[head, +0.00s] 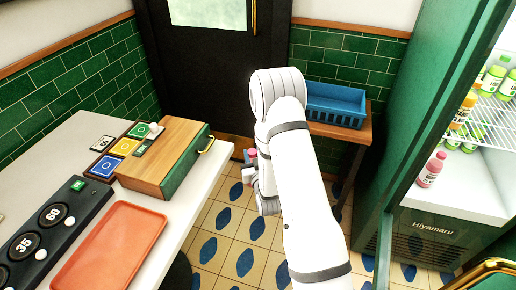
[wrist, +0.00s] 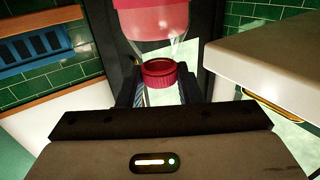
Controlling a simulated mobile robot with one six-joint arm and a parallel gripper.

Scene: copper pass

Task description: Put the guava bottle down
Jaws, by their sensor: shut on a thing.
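The guava bottle (wrist: 152,22) has a clear body with pink contents and a red cap (wrist: 158,72). In the wrist view its cap and neck are between the two fingers of my gripper (wrist: 160,88), which is shut on it. In the head view my gripper (head: 254,168) is over the tiled floor, in the gap between the counter and the blue crate's table. Only a small pink part of the held bottle (head: 250,153) shows there; my arm hides much of the gripper.
The white counter (head: 78,140) at left carries an orange tray (head: 112,248), a wooden box (head: 165,155), coloured cards (head: 122,147) and a dark panel (head: 50,225). A blue crate (head: 336,103) stands on a wooden table. The open fridge (head: 455,190) at right holds several bottles, including a pink one (head: 431,169).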

